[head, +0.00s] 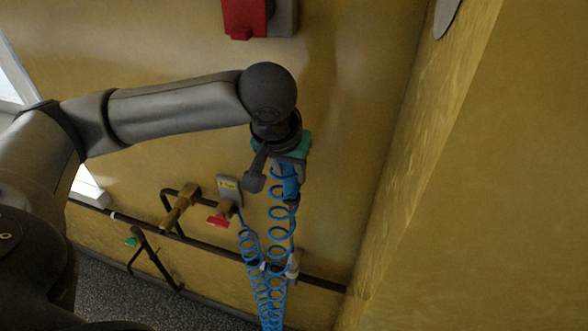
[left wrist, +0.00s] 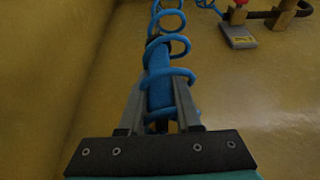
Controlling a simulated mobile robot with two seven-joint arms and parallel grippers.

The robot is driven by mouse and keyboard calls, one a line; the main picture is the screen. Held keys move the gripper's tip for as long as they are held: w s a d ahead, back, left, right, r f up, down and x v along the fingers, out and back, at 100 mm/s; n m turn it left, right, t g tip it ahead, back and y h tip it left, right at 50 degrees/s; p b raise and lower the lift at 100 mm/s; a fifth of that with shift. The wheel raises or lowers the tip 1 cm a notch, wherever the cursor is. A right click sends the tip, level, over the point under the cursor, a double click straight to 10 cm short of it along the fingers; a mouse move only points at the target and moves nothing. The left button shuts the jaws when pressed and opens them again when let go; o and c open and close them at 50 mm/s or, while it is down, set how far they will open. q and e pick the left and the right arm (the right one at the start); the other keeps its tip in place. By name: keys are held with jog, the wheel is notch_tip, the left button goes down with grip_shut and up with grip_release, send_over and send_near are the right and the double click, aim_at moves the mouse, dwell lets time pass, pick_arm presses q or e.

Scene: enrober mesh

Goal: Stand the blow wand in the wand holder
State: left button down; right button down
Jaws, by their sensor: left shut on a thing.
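My left gripper (head: 287,180) hangs in front of the yellow wall, pointing down. It is shut on the blue blow wand (left wrist: 159,82), which sits between its two fingers in the left wrist view. In the head view only part of the wand (head: 291,187) shows below the gripper. A coiled blue hose (head: 278,240) loops down beside and below it. A small pale fitting (head: 292,264) shows by the hose at the wall pipe; I cannot tell whether it is the wand holder. My right gripper is not in view.
A dark pipe (head: 325,284) runs low along the wall. A brass valve (head: 180,207), a red handle (head: 219,220) and a tagged grey plate (head: 229,188) are left of the hose. A red box (head: 244,17) is above. A wall corner stands to the right.

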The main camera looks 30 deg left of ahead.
aim_at(291, 194)
pick_arm(q)
jog(key=shift+r+p, duration=0.15)
jog(key=shift+p, duration=0.5)
jog(key=shift+f+b, duration=1.35)
jog(key=shift+f, duration=1.55)
jog(key=shift+f+p, duration=0.2)
jog(key=shift+p, duration=0.15)
jog(key=shift+p, duration=0.55)
